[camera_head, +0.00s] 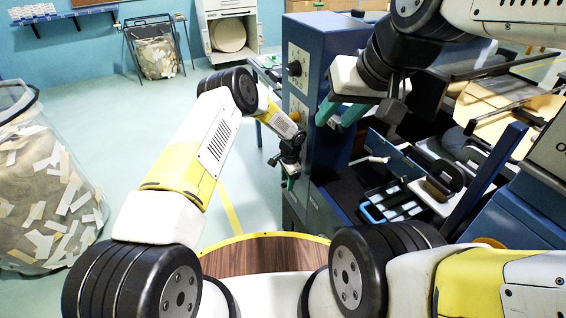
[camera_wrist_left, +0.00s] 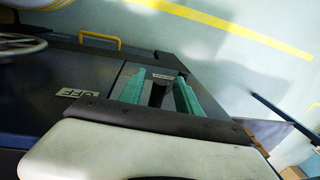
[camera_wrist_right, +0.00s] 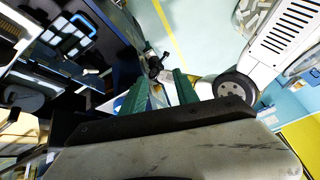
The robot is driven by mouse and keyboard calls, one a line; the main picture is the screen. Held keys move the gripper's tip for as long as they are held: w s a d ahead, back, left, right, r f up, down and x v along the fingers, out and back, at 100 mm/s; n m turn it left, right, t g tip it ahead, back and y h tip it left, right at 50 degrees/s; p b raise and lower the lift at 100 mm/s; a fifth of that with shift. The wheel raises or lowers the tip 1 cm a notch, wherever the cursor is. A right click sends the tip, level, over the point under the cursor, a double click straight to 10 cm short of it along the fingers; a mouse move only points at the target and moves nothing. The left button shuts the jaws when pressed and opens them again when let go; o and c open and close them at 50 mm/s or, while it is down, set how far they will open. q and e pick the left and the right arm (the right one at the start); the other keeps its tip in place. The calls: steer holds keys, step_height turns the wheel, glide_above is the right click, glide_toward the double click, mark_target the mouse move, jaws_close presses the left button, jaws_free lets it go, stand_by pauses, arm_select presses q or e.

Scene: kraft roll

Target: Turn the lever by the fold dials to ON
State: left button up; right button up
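The blue machine (camera_head: 310,65) carries two dials on pale plates, an upper dial (camera_head: 295,68) and a lower dial (camera_head: 298,115). In the left wrist view an OFF label (camera_wrist_left: 78,93) shows left of my left gripper (camera_wrist_left: 160,92). Its teal fingers are apart, with a dark upright part, seemingly the lever (camera_wrist_left: 157,94), between them. A small white label (camera_wrist_left: 163,76) lies just beyond; its text is too small to read. Contact with the lever cannot be told. My right gripper (camera_head: 340,112) has its teal fingers apart and empty, in front of the machine.
A handwheel (camera_wrist_left: 20,45) and a yellow handle (camera_wrist_left: 100,40) are on the machine near my left gripper. A clear bin of paper scraps (camera_head: 45,190) stands at the left. The floor (camera_head: 130,130) between is free. My two arms are close together.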

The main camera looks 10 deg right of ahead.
arm_select(q)
steer(key=r, duration=0.7)
steer(key=shift+s+d+r, duration=0.15)
steer(key=shift+s+r, duration=0.15)
steer(key=shift+s, duration=0.1)
